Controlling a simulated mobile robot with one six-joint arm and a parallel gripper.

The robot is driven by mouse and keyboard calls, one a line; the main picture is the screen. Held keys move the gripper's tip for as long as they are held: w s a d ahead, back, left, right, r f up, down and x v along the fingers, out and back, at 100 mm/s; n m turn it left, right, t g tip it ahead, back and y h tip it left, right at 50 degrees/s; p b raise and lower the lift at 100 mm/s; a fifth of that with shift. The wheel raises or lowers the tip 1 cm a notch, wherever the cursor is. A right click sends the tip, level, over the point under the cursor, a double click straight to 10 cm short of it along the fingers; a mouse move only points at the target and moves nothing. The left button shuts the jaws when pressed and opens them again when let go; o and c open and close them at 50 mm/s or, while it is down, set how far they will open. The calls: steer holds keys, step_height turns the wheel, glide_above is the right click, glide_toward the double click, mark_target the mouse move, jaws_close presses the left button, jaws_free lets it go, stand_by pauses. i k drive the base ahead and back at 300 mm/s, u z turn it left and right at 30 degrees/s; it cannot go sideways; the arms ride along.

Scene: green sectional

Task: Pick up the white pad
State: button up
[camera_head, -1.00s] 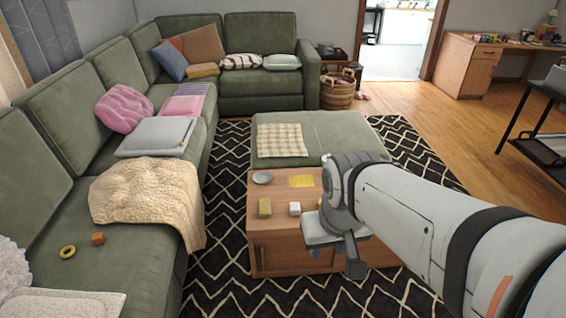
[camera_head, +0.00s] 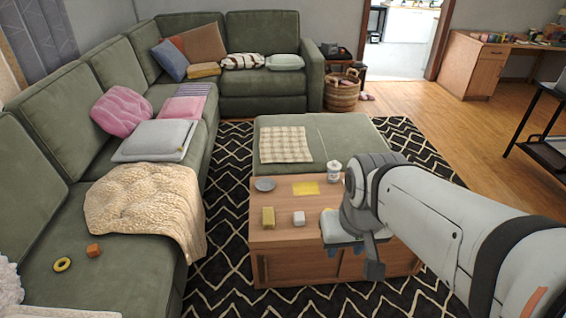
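A small white block-like pad (camera_head: 299,217) lies on the wooden coffee table (camera_head: 285,242), right of a yellow upright block (camera_head: 268,217). A larger pale grey-white cushion or pad (camera_head: 157,138) lies on the green sofa seat; I cannot tell which one the task names. My gripper (camera_head: 345,250) is over the right part of the table, to the right of the small white pad and apart from it in the picture. Its fingers are mostly hidden by my wrist, so their opening does not show.
The table also holds a grey dish (camera_head: 265,185), a yellow sheet (camera_head: 306,188) and a white jar (camera_head: 334,171). A green ottoman (camera_head: 340,135) stands behind it. A beige blanket (camera_head: 145,205), yellow ring (camera_head: 62,265) and orange cube (camera_head: 93,250) lie on the sofa.

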mark_target(299, 218)
steer(key=i, duration=1.45)
steer(key=z, duration=0.05)
